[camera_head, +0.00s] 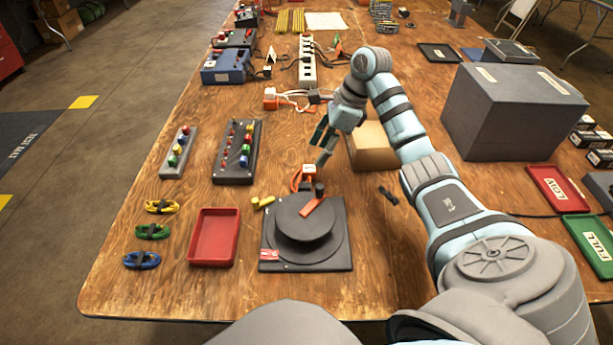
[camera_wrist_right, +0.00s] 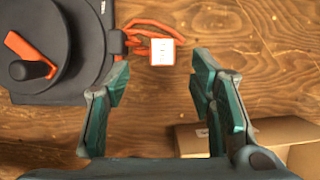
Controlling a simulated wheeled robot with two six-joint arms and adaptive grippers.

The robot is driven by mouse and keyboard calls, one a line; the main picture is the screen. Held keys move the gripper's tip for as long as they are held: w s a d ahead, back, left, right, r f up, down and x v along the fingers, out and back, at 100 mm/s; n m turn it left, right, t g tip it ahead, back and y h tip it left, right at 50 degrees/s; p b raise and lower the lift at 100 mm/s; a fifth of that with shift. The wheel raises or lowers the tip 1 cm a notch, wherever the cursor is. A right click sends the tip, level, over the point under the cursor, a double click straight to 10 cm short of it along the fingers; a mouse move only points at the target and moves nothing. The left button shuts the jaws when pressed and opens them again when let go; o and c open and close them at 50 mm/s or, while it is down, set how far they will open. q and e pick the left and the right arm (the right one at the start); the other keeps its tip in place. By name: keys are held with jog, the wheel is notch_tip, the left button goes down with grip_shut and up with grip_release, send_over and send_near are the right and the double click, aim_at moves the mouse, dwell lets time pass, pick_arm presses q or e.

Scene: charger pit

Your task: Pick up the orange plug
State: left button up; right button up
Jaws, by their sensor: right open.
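The orange plug (camera_head: 309,170) has a pale top face and stands at the far edge of a dark round device on a square base. An orange cable runs from it. In the right wrist view the plug (camera_wrist_right: 163,52) shows its white face, with the orange cable beside it. My right gripper (camera_head: 322,148) is open and empty, above the table just beyond the plug. In the wrist view the plug lies between the lines of the two spread fingers (camera_wrist_right: 160,75), slightly past their tips. My left gripper is not in view.
The dark round device (camera_head: 303,217) has an orange lever and a knob. A cardboard box (camera_head: 373,150) stands close to my right gripper. A red tray (camera_head: 214,237) and a button panel (camera_head: 237,150) are on the left. A large grey box (camera_head: 510,112) stands on the right.

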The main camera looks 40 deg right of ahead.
jog(key=shift+x, duration=1.05)
jog(key=b+x, duration=0.1)
jog(key=x, duration=0.3)
jog(key=shift+d+f+b, duration=0.1)
jog(key=shift+f+b, duration=0.15)
jog(key=shift+b, duration=0.1)
jog(key=shift+w+f, duration=0.1)
jog(key=shift+w, duration=0.05)
grip_shut()
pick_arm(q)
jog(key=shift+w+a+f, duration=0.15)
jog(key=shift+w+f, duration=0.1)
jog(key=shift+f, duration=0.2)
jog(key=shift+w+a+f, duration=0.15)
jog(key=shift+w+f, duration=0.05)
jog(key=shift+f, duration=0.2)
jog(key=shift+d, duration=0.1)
pick_arm(e)
jog(key=shift+r, duration=0.55)
notch_tip(320, 180, up, 9)
jog(key=p, duration=0.4)
pick_arm(q)
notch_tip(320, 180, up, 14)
jog(key=p, duration=1)
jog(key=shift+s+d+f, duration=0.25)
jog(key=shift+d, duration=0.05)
pick_arm(e)
notch_tip(320, 180, up, 10)
send_over(310, 168)
jog(key=shift+d, duration=0.15)
